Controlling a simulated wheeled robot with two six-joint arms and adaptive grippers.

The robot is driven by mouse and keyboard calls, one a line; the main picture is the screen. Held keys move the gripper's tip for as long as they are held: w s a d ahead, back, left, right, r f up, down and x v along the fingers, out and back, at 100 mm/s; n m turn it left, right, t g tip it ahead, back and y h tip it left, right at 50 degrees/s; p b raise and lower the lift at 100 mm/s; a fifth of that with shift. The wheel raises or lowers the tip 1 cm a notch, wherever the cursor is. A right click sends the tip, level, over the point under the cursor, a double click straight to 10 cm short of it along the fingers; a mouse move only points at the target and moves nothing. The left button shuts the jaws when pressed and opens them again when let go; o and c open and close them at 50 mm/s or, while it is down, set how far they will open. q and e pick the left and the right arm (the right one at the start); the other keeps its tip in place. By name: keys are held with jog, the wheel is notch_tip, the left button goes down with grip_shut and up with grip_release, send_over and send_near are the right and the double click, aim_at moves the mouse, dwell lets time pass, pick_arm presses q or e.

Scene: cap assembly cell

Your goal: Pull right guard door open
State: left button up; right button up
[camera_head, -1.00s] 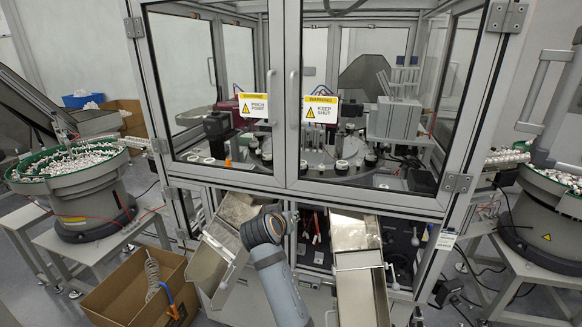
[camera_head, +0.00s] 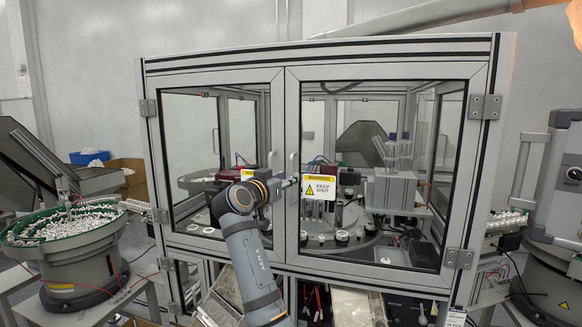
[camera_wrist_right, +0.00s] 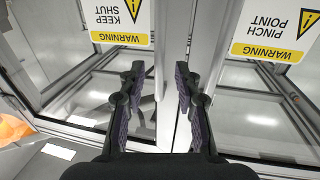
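The right guard door (camera_head: 383,75) is a framed clear panel with a yellow and white "KEEP SHUT" sign (camera_head: 319,187). It stands shut beside the left door (camera_head: 215,78). Its slim upright handle (camera_head: 293,165) is near the middle seam. My right gripper (camera_head: 287,183) is at the seam, close to the lower handle area. In the wrist view its dark fingers (camera_wrist_right: 160,85) are apart on either side of the pale frame strip, and the door signs appear upside down. My left gripper is not in view.
Hinges (camera_head: 484,107) are on the right door's outer edge. A feeder bowl (camera_head: 70,235) stands at the left and a grey machine (camera_head: 555,215) at the right. Metal chutes (camera_head: 355,305) are below the doors.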

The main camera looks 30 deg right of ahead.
aim_at(291, 200)
jog(key=p+x, duration=0.1)
jog(key=x, duration=0.2)
jog(key=shift+d, duration=0.25)
jog(key=shift+w, duration=0.1)
jog(key=shift+a, duration=0.1)
grip_shut()
